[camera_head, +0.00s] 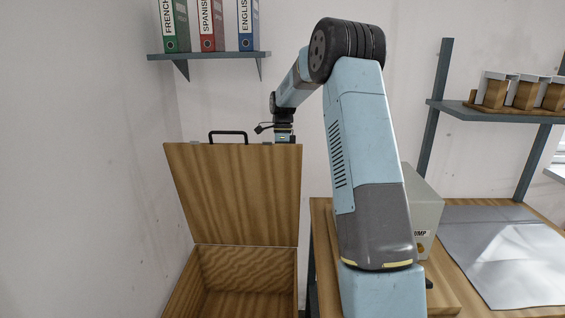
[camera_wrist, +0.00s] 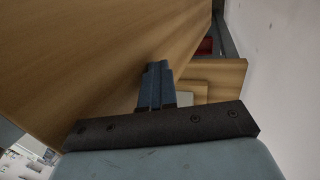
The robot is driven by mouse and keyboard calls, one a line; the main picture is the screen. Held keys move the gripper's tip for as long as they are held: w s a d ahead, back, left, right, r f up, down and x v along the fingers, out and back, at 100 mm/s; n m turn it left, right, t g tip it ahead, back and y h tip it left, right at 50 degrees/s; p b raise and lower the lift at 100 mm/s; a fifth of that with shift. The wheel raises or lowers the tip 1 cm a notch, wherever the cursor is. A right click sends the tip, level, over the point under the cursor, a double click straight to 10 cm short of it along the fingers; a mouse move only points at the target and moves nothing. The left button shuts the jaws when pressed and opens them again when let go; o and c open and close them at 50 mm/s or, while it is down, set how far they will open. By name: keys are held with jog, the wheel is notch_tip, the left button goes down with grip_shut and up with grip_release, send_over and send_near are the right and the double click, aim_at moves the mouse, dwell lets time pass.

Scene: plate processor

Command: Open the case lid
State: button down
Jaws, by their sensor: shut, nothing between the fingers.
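The wooden case (camera_head: 284,274) stands at the lower left in the head view, and I see into its interior. Its lid (camera_head: 232,195) is raised, close to upright, with a black handle (camera_head: 228,133) on its top edge. My gripper (camera_wrist: 156,68) is shut and empty in the wrist view, close beside a broad wooden surface that looks like the lid. In the head view my wrist is at the lid's top right corner, and the fingertips are hidden behind the lid. I cannot tell whether the fingers touch it.
A wooden table with a grey mat (camera_head: 510,255) and a grey box (camera_head: 424,205) is at the right, partly hidden by my arm. A shelf (camera_head: 210,56) with several binders hangs above the case. Another shelf (camera_head: 500,115) with containers is at the upper right.

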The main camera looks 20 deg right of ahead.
jog(key=s+a+f+t, duration=0.1)
jog(key=s+a+f, duration=0.1)
jog(key=s, duration=0.7)
jog(key=shift+a+f, duration=0.15)
jog(key=shift+a, duration=0.7)
